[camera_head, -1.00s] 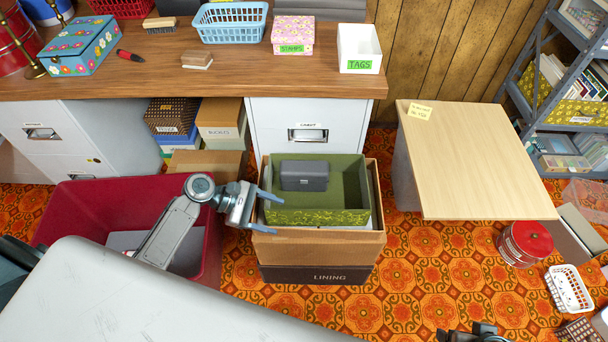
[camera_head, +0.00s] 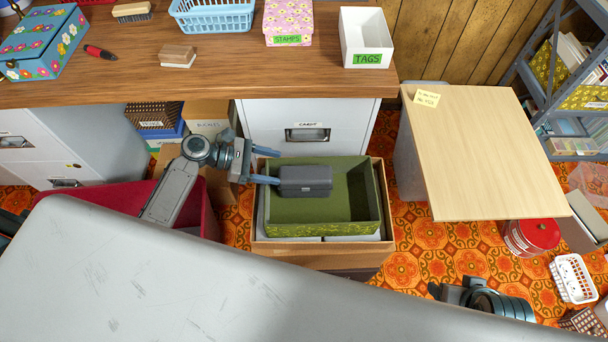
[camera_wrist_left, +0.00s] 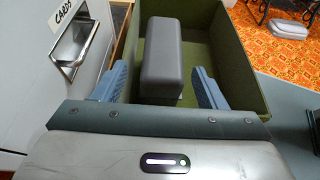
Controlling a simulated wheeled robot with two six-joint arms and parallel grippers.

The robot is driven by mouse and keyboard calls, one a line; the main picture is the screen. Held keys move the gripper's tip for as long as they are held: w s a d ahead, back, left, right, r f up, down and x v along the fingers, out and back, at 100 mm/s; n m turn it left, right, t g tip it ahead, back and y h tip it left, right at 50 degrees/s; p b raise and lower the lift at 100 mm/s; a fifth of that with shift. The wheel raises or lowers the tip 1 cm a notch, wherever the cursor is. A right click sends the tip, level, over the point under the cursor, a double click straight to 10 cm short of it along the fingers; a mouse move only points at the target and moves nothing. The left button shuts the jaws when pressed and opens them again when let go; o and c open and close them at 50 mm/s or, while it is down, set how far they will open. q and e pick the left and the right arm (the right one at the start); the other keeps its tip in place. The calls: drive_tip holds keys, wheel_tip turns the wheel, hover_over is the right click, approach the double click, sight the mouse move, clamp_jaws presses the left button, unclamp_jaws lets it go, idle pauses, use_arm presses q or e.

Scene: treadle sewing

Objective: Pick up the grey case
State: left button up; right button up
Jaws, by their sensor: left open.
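The grey case (camera_head: 306,180) is a small dark-grey box with rounded edges. It lies inside the green box (camera_head: 372,200), near that box's left side. My left gripper (camera_head: 267,166) is open at the case's left end, with one finger beyond the far side and one close to the near left end. In the left wrist view the case (camera_wrist_left: 165,62) lies ahead, between the lines of the two open blue fingers (camera_wrist_left: 160,85). No grip on it shows. Part of my right arm shows at the lower right, but its fingers do not.
The green box sits in a cardboard carton (camera_head: 388,222). A white filing cabinet (camera_head: 275,115) stands just behind, under the wooden counter (camera_head: 225,88). A red bin (camera_head: 110,197) is to the left. A pale wood table (camera_head: 480,150) stands to the right, with patterned floor between.

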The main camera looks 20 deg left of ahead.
sight(303, 173)
use_arm(q)
drive_tip(key=x, duration=0.2)
drive_tip(key=shift+d, duration=0.35)
drive_tip(key=shift+w+d+f, duration=0.15)
drive_tip(key=shift+d+f, duration=0.05)
drive_tip(key=shift+d, duration=0.25)
drive_tip(key=x, duration=0.3)
drive_tip(key=shift+d+r, duration=0.1)
drive_tip(key=shift+d, duration=0.35)
drive_tip(key=shift+d+f, duration=0.25)
drive_tip(key=shift+d, duration=0.25)
drive_tip(key=c, duration=1.3)
